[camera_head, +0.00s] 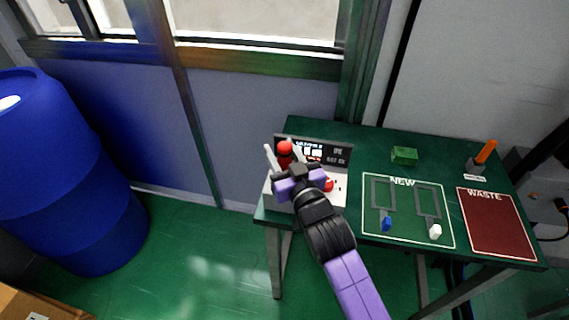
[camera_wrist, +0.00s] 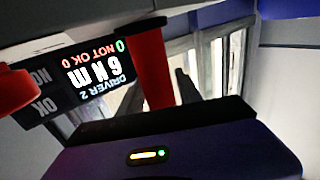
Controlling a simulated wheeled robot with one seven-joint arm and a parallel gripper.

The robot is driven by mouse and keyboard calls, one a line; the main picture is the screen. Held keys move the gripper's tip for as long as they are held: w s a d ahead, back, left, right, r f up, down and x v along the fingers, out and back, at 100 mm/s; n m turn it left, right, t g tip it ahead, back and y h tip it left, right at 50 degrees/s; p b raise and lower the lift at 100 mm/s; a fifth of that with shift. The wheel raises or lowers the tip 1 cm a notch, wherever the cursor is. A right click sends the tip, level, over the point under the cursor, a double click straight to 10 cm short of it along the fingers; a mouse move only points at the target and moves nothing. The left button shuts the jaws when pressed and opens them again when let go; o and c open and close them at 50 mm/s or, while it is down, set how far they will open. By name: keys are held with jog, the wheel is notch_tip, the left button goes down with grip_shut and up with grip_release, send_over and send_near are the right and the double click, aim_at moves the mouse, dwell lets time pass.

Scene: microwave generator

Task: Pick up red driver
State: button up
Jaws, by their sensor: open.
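A red upright driver (camera_head: 285,149) stands at the display stand near the table's back left corner. My gripper (camera_head: 281,154) is open, with its fingers appearing on either side of this red thing in the head view. In the wrist view, a red cylinder (camera_wrist: 150,66) stands close in front of the gripper, beside the grey fingers; I cannot tell whether they touch it. A second red part (camera_head: 329,185) shows just right of my gripper, and a red part (camera_wrist: 14,88) is at the left edge of the wrist view. The driver's lower end is hidden.
A dark display (camera_head: 338,155) reads "DRIVER 2, 6 Nm" in the wrist view. The green table (camera_head: 360,142) also bears the NEW area (camera_head: 405,228) with a blue and a white piece, the red WASTE mat (camera_head: 495,225), a green block (camera_head: 404,155) and an orange-handled tool (camera_head: 486,152).

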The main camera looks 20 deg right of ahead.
jog(key=shift+w, duration=0.4)
jog(key=shift+c, duration=0.2)
grip_shut()
jog(key=shift+r, duration=0.15)
